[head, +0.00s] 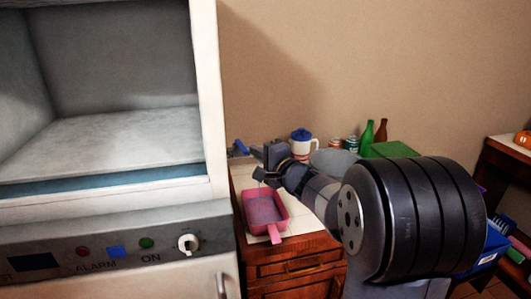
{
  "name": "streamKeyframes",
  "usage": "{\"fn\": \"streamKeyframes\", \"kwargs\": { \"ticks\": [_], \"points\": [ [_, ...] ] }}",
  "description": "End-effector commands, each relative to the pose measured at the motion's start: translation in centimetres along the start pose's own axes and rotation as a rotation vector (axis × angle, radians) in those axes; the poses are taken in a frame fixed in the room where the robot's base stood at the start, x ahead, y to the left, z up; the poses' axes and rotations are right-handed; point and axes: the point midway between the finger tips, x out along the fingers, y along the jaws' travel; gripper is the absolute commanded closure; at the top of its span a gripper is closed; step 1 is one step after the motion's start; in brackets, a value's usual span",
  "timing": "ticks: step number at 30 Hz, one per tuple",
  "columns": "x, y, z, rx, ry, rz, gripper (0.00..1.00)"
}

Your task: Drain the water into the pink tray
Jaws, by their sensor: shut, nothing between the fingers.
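The pink tray (268,229) lies on the light counter top, with a short handle pointing to the front. Its inside looks greyish pink, and I cannot tell whether there is water in it. My gripper (257,163) is above and behind the tray, pointing left, apart from it. It is shut and empty. A small blue object (241,146) shows just left of my gripper beside the appliance; I cannot tell what it is. No running water can be made out.
A white appliance (219,120) with an open compartment and a control panel (120,244) stands close on the left. A white jug with a blue lid (304,148), green and brown bottles (368,134) and a green box (391,149) stand behind my arm.

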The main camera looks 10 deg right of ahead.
Motion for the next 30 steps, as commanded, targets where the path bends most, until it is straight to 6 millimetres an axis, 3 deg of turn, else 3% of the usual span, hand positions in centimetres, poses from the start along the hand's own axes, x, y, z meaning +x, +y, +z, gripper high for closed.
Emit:
{"fn": "streamKeyframes", "kwargs": {
  "ticks": [10, 18, 30],
  "points": [
    [0.0, -0.1, 0.2, 0.000, -0.001, 0.000, 1.00],
    [0.3, -0.4, 2.0, 0.002, -0.003, 0.001, 1.00],
    [0.3, 0.0, 2.8, -0.003, -0.011, -0.001, 1.00]
  ]
}}
